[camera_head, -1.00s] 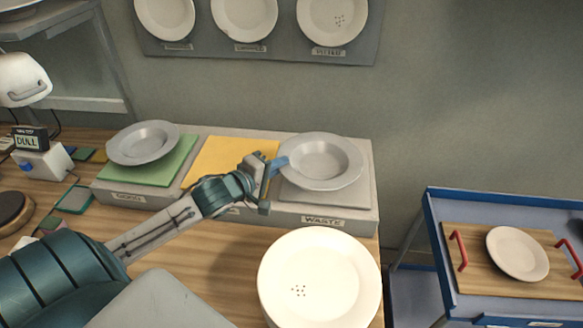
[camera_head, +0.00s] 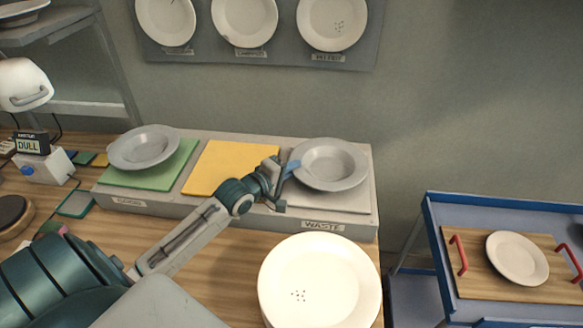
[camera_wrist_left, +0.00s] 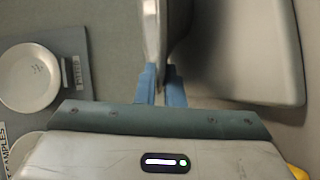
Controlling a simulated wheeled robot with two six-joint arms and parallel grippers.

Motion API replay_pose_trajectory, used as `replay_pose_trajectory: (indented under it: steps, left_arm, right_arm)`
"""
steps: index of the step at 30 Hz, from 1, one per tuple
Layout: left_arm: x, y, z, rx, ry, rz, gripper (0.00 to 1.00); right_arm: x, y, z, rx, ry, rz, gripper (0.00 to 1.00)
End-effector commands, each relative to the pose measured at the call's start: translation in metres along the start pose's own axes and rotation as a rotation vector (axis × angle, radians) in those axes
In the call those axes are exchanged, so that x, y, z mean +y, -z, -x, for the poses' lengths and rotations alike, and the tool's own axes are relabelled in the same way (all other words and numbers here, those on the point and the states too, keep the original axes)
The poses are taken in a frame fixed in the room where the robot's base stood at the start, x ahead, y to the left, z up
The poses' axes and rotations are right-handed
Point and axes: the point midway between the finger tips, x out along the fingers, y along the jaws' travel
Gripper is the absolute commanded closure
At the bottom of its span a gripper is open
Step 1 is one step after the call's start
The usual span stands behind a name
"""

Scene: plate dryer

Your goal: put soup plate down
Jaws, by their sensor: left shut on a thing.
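A grey soup plate (camera_head: 334,163) is over the pale pad (camera_head: 336,202) of the section labelled WASTE (camera_head: 322,226), at the right end of the long sorting tray. My left gripper (camera_head: 289,170) is shut on its left rim with blue fingertips. The wrist view shows the plate (camera_wrist_left: 240,55) large and close, its rim running in between the fingers (camera_wrist_left: 161,88). I cannot tell whether the plate touches the pad. My right gripper is not in view.
Another grey plate (camera_head: 144,147) rests on the green pad (camera_head: 160,180); the yellow pad (camera_head: 225,168) is bare. A stack of white plates (camera_head: 318,285) stands in front. A blue cart (camera_head: 436,245) at right carries a board with a white plate (camera_head: 517,258). Sample plates hang on the wall.

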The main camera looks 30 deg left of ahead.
Motion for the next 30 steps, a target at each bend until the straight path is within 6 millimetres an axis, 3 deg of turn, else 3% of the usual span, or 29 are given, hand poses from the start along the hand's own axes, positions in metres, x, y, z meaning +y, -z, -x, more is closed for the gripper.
replay_pose_trajectory:
  steps: [4, 5, 6, 8, 20, 30]
  left_arm:
    - [-0.001, -0.001, 0.000, 0.000, -0.003, 0.001, 1.00]
    - [-0.002, 0.000, 0.000, 0.000, 0.000, 0.000, 0.86]
    - [-0.002, 0.000, 0.000, 0.000, 0.000, 0.000, 0.78]
    - [-0.002, 0.000, 0.000, 0.000, 0.001, 0.000, 0.69]
    - [-0.001, 0.001, 0.006, 0.001, 0.004, -0.003, 0.69]
    - [0.001, 0.000, 0.059, -0.001, 0.006, -0.007, 0.69]
  right_arm:
    - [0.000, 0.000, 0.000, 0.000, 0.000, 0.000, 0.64]
    - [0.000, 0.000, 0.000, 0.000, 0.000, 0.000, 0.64]
    - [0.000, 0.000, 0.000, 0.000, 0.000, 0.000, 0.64]
    - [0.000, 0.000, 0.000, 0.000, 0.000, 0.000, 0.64]
    - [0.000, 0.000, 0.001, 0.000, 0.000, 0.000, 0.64]
    - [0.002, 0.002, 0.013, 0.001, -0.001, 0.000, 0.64]
